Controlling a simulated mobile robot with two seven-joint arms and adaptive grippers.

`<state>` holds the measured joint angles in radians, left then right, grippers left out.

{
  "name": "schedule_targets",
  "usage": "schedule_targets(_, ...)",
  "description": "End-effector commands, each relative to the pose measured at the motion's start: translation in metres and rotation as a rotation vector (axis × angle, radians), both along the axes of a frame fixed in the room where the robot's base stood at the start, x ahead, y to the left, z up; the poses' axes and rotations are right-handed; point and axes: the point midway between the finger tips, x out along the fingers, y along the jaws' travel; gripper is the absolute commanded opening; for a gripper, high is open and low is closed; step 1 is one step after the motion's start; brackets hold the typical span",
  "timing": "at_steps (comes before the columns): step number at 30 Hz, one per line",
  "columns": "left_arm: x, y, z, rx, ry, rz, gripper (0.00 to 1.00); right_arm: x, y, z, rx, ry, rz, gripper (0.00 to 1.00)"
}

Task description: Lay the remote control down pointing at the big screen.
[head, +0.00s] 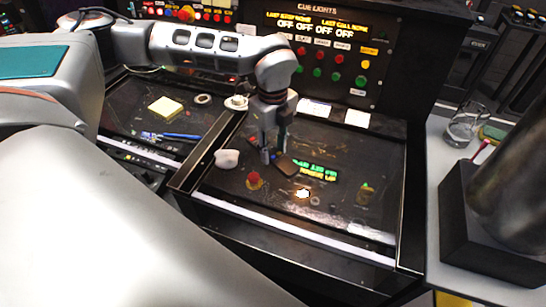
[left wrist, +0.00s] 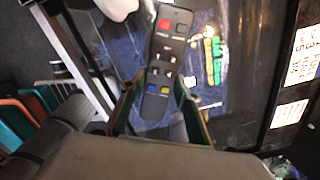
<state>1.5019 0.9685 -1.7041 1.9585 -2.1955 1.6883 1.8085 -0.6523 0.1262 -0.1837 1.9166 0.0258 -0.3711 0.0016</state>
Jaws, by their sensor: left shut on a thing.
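The dark remote control (left wrist: 166,55) shows in the left wrist view with red, white, yellow and blue buttons. Its blue-button end lies between the fingers of my left gripper (left wrist: 158,105), and its red-button end points away from the gripper. In the head view my left gripper (head: 273,158) points down over the console desk, beside a white mug; the remote there is small and partly hidden. Whether it touches the desk I cannot tell.
The white mug (head: 227,158) and a red button (head: 254,179) are close to the gripper. Sticky notes (head: 165,109) and a blue pen (head: 180,136) lie left. Raised edges frame the desk; its right part is fairly clear.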

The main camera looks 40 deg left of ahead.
Motion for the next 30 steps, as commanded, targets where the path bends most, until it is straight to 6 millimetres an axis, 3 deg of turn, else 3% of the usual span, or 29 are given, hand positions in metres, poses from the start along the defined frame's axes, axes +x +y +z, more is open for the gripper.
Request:
schedule_targets(9, -0.001, 0.000, -0.038, 0.001, 0.003, 0.000, 0.07, -0.001, -0.004, 0.003, -0.004, 0.004, -0.009, 0.40)
schedule_targets(22, -0.001, 0.000, -0.043, 0.000, 0.002, 0.000, 0.07, 0.000, -0.003, -0.001, 0.002, 0.003, -0.012, 0.40)
schedule_targets(23, -0.001, 0.000, -0.043, 0.000, 0.002, 0.000, 0.39, 0.000, -0.002, 0.000, 0.002, 0.003, -0.010, 0.40)
schedule_targets(24, -0.001, 0.000, -0.042, 0.000, 0.002, 0.000, 0.48, 0.000, 0.000, 0.001, 0.004, 0.002, -0.008, 0.40)
schedule_targets(30, -0.001, 0.000, -0.042, 0.000, 0.002, 0.000, 0.48, 0.000, 0.000, 0.002, 0.003, -0.001, -0.003, 0.40)
